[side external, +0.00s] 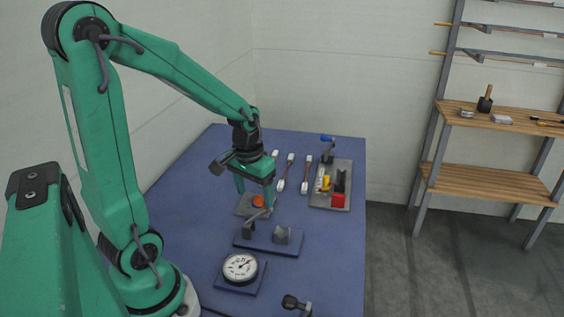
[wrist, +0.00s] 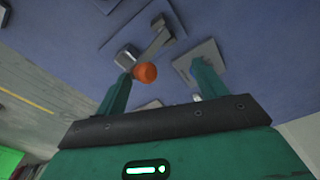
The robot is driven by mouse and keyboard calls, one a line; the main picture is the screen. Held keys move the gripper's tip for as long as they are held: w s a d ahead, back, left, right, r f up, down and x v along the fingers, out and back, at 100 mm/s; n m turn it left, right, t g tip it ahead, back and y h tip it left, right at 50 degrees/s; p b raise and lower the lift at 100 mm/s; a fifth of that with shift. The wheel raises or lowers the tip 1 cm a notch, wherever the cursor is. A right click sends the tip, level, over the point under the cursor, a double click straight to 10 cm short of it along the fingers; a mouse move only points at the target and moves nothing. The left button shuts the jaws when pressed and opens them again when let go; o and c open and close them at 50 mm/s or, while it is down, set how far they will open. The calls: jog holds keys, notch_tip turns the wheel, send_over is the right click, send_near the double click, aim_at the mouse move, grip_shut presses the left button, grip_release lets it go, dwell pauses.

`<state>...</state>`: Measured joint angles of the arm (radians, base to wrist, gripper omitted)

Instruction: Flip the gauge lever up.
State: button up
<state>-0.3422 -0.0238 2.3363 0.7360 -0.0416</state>
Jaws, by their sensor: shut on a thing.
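The round white dial gauge (side external: 240,267) sits on a dark blue base near the front of the table. Behind it, a dark blue plate (side external: 268,244) carries grey blocks and the grey gauge lever (side external: 259,214), which slants up to the right. An orange knob (side external: 258,201) shows between my fingers; in the wrist view the knob (wrist: 145,72) sits close to the left finger. My gripper (side external: 255,200) points down and is shut on the lever at this knob. The exact contact is not clear in the wrist view (wrist: 160,80).
A grey tray (side external: 318,203) with red, yellow and black pieces lies at the back right, near a blue-handled tool (side external: 327,148). White-ended tools (side external: 305,175) lie beside it. A small dark fixture (side external: 296,303) stands at the front right.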

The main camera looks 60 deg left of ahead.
jog(key=shift+s+f+g, duration=0.3)
jog(key=shift+s+f, duration=0.45)
jog(key=shift+s, duration=0.1)
jog(key=o, duration=0.9)
jog(key=shift+w+a+r, duration=0.1)
jog(key=shift+w+r, duration=0.15)
jog(key=shift+w, duration=0.1)
jog(key=shift+c, duration=0.3)
jog(key=shift+s+a+r, duration=0.25)
jog(key=shift+a+r, duration=0.1)
jog(key=shift+r, duration=0.2)
jog(key=shift+c, duration=0.8)
jog(key=shift+s+a+r, duration=0.25)
jog(key=shift+a+r, duration=0.05)
jog(key=shift+r, duration=0.15)
jog(key=c, duration=0.4)
notch_tip(320, 180, up, 5)
jog(key=s+a, duration=0.2)
jog(key=s, duration=0.1)
jog(key=shift+a, duration=0.4)
jog(key=shift+r, duration=0.15)
notch_tip(320, 180, up, 8)
jog(key=shift+s+d+f, duration=0.2)
